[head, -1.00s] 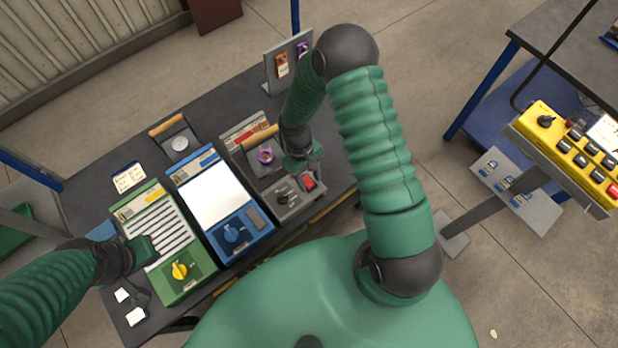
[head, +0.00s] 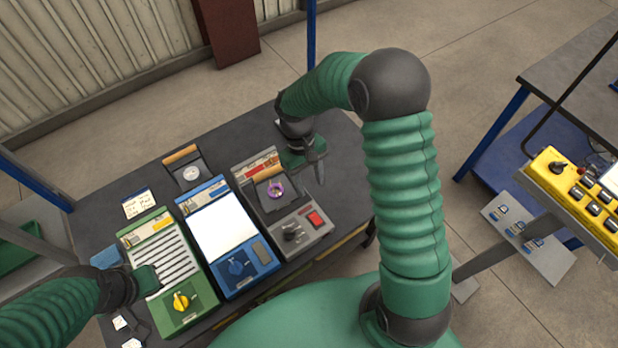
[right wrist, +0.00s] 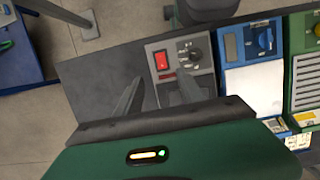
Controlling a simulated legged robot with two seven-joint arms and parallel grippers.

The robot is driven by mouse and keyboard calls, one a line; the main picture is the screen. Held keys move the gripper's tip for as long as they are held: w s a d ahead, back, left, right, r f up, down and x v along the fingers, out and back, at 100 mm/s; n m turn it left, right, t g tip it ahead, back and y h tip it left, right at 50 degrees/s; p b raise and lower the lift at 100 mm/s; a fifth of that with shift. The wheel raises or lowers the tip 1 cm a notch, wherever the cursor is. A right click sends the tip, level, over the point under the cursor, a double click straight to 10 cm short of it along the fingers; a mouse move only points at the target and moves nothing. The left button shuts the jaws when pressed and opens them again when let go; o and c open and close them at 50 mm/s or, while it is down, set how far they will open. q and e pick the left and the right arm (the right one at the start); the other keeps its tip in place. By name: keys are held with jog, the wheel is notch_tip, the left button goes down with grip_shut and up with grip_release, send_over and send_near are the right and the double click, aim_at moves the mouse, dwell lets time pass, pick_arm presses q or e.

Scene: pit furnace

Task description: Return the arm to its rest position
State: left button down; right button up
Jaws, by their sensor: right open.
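My right gripper (head: 319,170) is above the right part of the dark table (head: 345,140), to the right of the grey device. In the right wrist view its two fingers (right wrist: 155,95) are apart with nothing between them. The grey device (head: 310,244) has a red switch (head: 314,219), a black knob and a purple ring (head: 275,189); its switch also shows in the right wrist view (right wrist: 161,60). My left gripper (head: 150,280) is low over the left edge of the green device; its fingertips are too small to tell open from shut.
The blue device (head: 262,270) and green device (head: 200,308) stand left of the grey one. A yellow control box (head: 570,190) on a stand and another table (head: 575,85) are at the right. A post (head: 311,60) rises behind the table.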

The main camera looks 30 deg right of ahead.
jog(key=shift+w+r, duration=0.2)
jog(key=shift+r, duration=0.4)
pick_arm(q)
jog(key=shift+d, duration=0.1)
pick_arm(e)
jog(key=s+a+r+t, duration=0.4)
jog(key=s+t, duration=0.1)
jog(key=s, duration=0.3)
jog(key=shift+s+r+m+t, duration=0.2)
jog(key=shift+r+m+t, duration=0.1)
jog(key=shift+m, duration=0.1)
jog(key=shift+a, duration=0.1)
